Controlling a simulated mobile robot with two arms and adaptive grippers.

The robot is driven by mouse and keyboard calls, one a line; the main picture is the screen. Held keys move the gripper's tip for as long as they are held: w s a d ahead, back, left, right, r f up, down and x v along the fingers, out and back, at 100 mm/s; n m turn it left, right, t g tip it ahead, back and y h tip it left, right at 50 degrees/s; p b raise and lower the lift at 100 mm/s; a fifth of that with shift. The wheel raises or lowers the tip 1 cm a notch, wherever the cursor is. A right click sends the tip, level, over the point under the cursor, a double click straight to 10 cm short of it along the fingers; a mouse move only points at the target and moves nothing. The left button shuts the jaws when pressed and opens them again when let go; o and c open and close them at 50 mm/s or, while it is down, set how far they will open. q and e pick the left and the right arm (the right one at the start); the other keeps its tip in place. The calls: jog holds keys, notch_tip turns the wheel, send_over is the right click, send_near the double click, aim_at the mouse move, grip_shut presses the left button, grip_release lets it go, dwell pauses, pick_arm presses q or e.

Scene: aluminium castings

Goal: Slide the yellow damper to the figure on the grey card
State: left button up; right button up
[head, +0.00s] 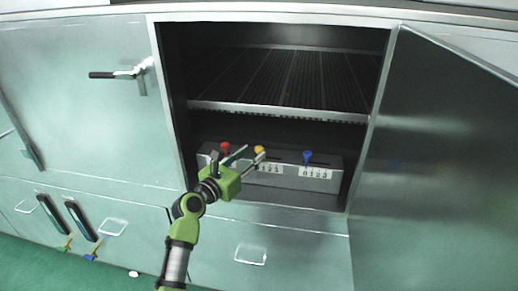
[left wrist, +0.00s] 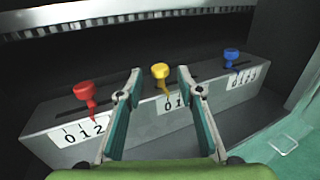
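The yellow damper (head: 259,149) is the middle of three knobs on a grey box inside the open cabinet. In the left wrist view the yellow damper (left wrist: 160,71) stands between and just beyond my left fingertips, apart from both as far as I can tell. Its white scale (left wrist: 172,103) shows 0 and 1; a finger hides the rest. Its pointer is near the low end; the exact figure is unclear. My left gripper (head: 249,154) is open and empty; it also shows in the left wrist view (left wrist: 160,83). I cannot make out a grey card. My right gripper is out of view.
A red knob (head: 225,147) stands left of the yellow one and a blue knob (head: 307,156) right, each with a scale. A ribbed rack (head: 290,80) lies above the box. The cabinet door (head: 440,160) hangs open at right; a handle (head: 118,75) sticks out at left.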

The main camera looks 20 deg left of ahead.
aim_at(256, 150)
pick_arm(q)
jog(key=w, duration=0.4)
jog(key=shift+w+d, duration=0.35)
jog(key=shift+w, duration=0.05)
